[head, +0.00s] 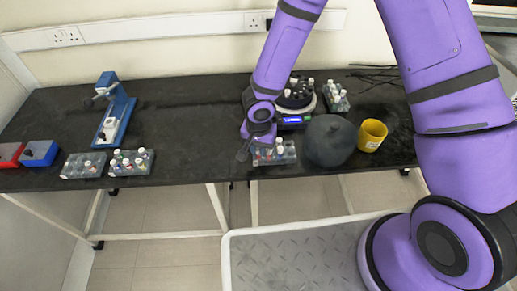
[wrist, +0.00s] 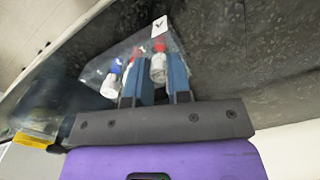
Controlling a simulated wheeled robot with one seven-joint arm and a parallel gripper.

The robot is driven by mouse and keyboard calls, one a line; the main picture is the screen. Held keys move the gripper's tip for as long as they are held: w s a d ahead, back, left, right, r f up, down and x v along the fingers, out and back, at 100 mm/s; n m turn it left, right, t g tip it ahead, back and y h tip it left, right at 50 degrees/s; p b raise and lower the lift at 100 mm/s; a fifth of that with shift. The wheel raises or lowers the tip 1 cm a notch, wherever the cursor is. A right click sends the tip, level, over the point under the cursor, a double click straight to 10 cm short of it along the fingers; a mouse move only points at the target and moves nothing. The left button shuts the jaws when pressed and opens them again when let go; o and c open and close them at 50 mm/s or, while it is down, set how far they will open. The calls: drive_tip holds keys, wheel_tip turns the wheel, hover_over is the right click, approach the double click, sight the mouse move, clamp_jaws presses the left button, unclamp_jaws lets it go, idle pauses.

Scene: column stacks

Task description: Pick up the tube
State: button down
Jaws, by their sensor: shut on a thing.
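In the wrist view, my gripper (wrist: 154,72) has its two blue fingers on either side of a small tube (wrist: 158,66) with a white body and a red cap. The gripper is shut on this tube. The tube is at a clear rack (wrist: 96,72), and I cannot tell whether it has lifted out. Another tube with a blue cap (wrist: 110,84) is left of the fingers. In the head view, my gripper (head: 243,150) is low at the bench's front edge, beside the left end of the rack (head: 272,160). The held tube cannot be made out there.
A dark rounded vessel (head: 330,142) and a yellow cup (head: 372,135) stand right of the rack. Behind are a round device (head: 295,112) holding tubes and another rack (head: 337,102). More racks (head: 82,168) and a blue stand (head: 120,112) are left. The middle-left bench is clear.

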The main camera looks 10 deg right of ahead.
drive_tip(key=shift+r, duration=1.45)
drive_tip(key=shift+r, duration=0.1)
